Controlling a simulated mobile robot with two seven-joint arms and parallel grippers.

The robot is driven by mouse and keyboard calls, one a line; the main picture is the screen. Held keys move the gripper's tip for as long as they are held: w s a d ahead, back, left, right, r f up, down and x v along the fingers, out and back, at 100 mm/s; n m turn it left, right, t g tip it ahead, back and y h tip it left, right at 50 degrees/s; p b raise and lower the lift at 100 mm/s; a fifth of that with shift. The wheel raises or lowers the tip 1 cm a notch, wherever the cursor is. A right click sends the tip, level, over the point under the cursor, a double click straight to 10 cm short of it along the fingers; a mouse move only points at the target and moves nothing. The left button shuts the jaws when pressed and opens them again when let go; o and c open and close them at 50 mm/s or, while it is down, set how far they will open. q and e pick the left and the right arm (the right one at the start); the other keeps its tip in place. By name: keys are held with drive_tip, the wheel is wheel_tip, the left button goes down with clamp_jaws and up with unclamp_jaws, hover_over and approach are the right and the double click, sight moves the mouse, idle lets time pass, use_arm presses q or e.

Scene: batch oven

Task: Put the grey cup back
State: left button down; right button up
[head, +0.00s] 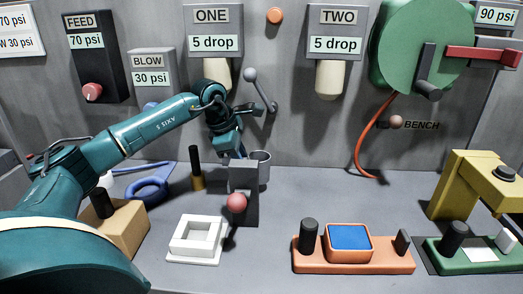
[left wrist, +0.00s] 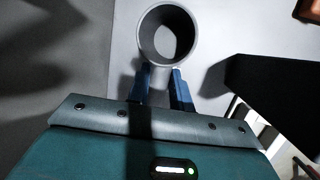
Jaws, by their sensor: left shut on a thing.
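The grey cup (head: 263,167) is near the back wall, under the station marked ONE, partly hidden behind a dark grey block. In the left wrist view the cup (left wrist: 167,42) shows from above, with its round mouth open and its inside seen as empty. My left gripper (head: 240,154) reaches down beside it. In the left wrist view its two blue fingers (left wrist: 162,82) close on the near side of the cup's wall. The cup looks upright. I cannot tell whether its base touches the bench. My right gripper is not in view.
The dark grey block (head: 243,177) with a pink-knobbed lever (head: 236,202) stands just in front of the cup. A white square frame (head: 196,239), an orange fixture (head: 352,264) and a yellow press (head: 470,185) stand on the bench. Dispenser ONE (head: 214,42) hangs above. Clear bench lies right of the cup.

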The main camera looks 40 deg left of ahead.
use_arm(q)
drive_tip(key=w+f, duration=0.1)
drive_tip(key=w, duration=0.1)
drive_tip(key=w+d+f+b, duration=0.1)
drive_tip(key=w, duration=0.1)
drive_tip(key=w+d+f+b, duration=0.1)
drive_tip(key=shift+w+d+f, duration=0.1)
drive_tip(key=shift+w+f, duration=0.25)
drive_tip(key=shift+w, duration=0.05)
drive_tip(key=shift+f+b, duration=0.1)
drive_tip(key=shift+b, duration=0.25)
drive_tip(key=c, duration=1.2)
unclamp_jaws()
drive_tip(key=shift+c, duration=0.2)
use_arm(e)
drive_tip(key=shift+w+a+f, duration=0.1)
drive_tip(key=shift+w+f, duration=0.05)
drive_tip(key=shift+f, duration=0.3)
use_arm(q)
drive_tip(key=shift+s+r, duration=0.1)
drive_tip(key=shift+r, duration=0.4)
drive_tip(key=v, duration=1.1)
drive_tip(key=shift+s+r, duration=0.1)
drive_tip(key=shift+r, duration=0.1)
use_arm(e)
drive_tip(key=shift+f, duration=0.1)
